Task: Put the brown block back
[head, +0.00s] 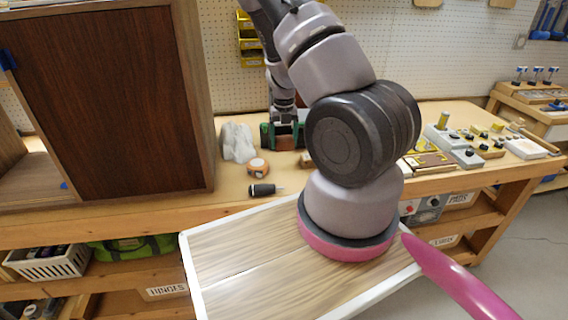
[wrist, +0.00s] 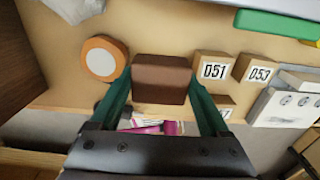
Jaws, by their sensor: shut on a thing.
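The brown block (wrist: 161,79) is between the green fingers of my gripper (wrist: 160,90) in the wrist view. My gripper is shut on it, and the block sits at the fingertips over the bench top. In the head view my gripper (head: 284,134) is at the back of the bench, right of the grey rock. I cannot tell whether the block touches the bench.
Wooden blocks marked 051 (wrist: 213,68) and 053 (wrist: 255,69) stand right of the brown block. An orange-and-white round thing (wrist: 103,59) is on its left. A dark-handled tool (head: 263,190) lies near the bench's front edge. A brown-doored cabinet (head: 100,90) stands at left.

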